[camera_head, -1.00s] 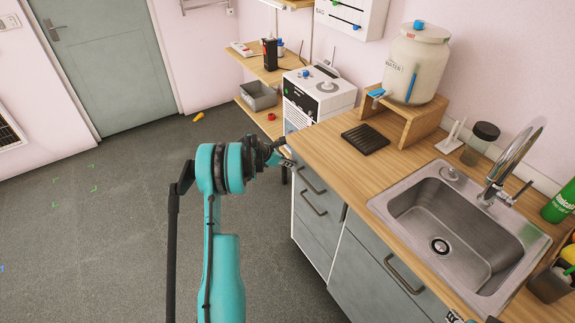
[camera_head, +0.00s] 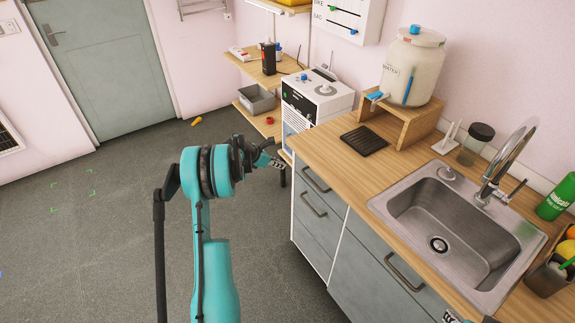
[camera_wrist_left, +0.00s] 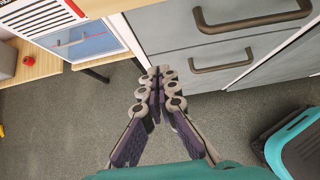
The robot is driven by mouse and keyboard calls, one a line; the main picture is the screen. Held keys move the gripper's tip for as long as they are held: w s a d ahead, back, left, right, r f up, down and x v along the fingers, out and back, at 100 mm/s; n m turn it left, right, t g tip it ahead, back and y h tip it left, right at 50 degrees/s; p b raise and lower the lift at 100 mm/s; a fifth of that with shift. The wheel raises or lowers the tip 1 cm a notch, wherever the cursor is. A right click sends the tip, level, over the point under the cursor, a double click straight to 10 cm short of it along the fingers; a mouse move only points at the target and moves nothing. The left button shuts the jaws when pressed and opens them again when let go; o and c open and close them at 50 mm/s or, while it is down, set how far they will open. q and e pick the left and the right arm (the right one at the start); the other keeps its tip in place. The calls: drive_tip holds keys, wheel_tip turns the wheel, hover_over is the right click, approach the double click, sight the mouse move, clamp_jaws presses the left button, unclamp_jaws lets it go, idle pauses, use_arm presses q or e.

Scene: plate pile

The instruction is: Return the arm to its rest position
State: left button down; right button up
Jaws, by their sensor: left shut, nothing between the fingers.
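My left arm is teal and black and rises from the bottom of the head view. My left gripper (camera_head: 277,163) is at its end, in front of the counter's left corner and clear of it. In the left wrist view the gripper (camera_wrist_left: 160,73) is shut, with its fingertips together and nothing between them. It hangs over the grey floor, before the drawer fronts. A small part of my right gripper (camera_head: 452,317) shows at the bottom edge of the head view; its jaws cannot be made out.
The wooden counter (camera_head: 335,165) holds a steel sink (camera_head: 410,205), a black ribbed mat (camera_head: 364,141) and a water container (camera_head: 412,68) on a stand. Grey drawers (camera_head: 318,235) with handles face my left gripper. The floor (camera_head: 90,240) at left is open. A grey door (camera_head: 103,75) stands behind.

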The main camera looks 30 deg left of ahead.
use_arm(q)
drive_tip(key=p+v, duration=0.1)
drive_tip(key=v, duration=0.4)
drive_tip(key=shift+s+r, duration=0.15)
drive_tip(key=shift+r, duration=0.1)
drive_tip(key=s+d+r+m+g+y, duration=0.1)
drive_tip(key=s+d+r+m, duration=0.4)
drive_tip(key=d+r+m, duration=0.45)
drive_tip(key=s+d+r+m+g+y, duration=0.1)
drive_tip(key=s+d+r+m, duration=0.4)
drive_tip(key=d, duration=0.8)
drive_tip(key=s+d+m, duration=0.5)
drive_tip(key=s+m, duration=0.3)
drive_tip(key=s, duration=0.1)
drive_tip(key=s+d+m+t+y, duration=0.1)
drive_tip(key=s+d+m, duration=0.5)
drive_tip(key=s+m, duration=0.3)
drive_tip(key=shift+d+y, duration=0.3)
